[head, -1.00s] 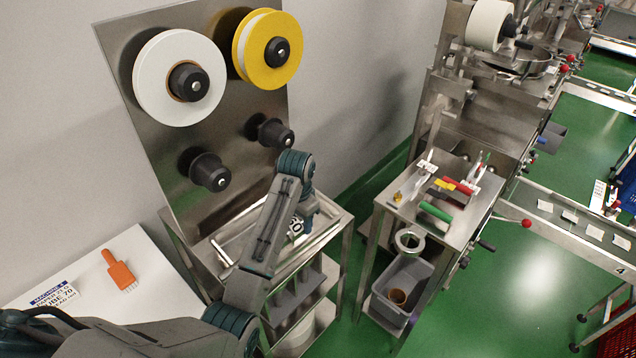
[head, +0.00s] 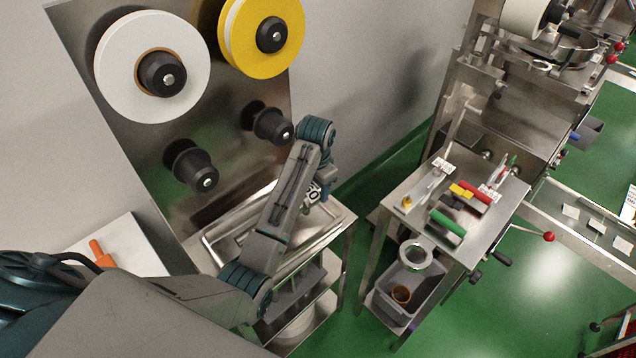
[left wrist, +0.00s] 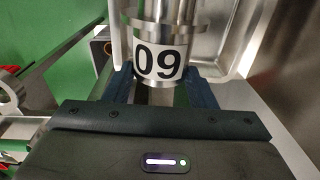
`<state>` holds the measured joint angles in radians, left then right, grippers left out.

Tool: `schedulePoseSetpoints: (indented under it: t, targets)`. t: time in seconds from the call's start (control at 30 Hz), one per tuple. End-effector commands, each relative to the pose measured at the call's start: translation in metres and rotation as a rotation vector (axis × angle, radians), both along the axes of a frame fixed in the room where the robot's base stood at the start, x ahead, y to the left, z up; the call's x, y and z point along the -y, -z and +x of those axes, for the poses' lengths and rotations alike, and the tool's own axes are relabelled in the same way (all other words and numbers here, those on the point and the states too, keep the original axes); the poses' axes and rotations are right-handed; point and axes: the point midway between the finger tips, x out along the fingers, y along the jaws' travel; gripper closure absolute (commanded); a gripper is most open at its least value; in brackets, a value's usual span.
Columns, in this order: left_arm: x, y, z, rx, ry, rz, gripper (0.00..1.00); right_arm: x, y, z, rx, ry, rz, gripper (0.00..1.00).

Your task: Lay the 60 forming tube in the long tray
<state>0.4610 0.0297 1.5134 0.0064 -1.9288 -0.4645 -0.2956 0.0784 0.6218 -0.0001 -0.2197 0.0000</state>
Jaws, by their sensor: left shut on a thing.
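The forming tube (left wrist: 158,62) is a shiny steel cylinder with a white label; its black digits look like 09 in the left wrist view, which is 60 upside down. My left gripper (left wrist: 160,88) is shut on it, one dark finger on each side. In the head view the label of the tube (head: 313,193) shows past my left arm, which hides most of the tube and the fingertips. The long tray (head: 212,243) is shallow steel on top of the stand below the reels. The tube is at its right part; I cannot tell whether they touch. My right gripper is out of view.
A steel panel with a white reel (head: 112,70), a yellow reel (head: 290,30) and black hubs rises behind the tray. To the right, across a green-floor gap, a steel side table (head: 420,205) holds small tools, with a grey bin (head: 418,292) below. A white table stands left.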

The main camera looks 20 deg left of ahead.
Motion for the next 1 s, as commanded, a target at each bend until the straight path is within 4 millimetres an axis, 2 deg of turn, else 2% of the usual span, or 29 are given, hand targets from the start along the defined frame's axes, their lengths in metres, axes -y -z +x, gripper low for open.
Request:
schedulePoseSetpoints:
  t: [0.23,0.6,1.0]
  targets:
    - [0.001,-0.004,0.001,0.0,0.0,0.002,1.0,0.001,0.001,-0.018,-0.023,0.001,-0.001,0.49]
    - [0.001,0.029,0.001,-0.001,0.0,0.002,1.0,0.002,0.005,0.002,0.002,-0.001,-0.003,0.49]
    - [0.001,0.068,0.0,-0.002,0.0,0.002,1.0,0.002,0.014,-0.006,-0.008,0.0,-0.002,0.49]
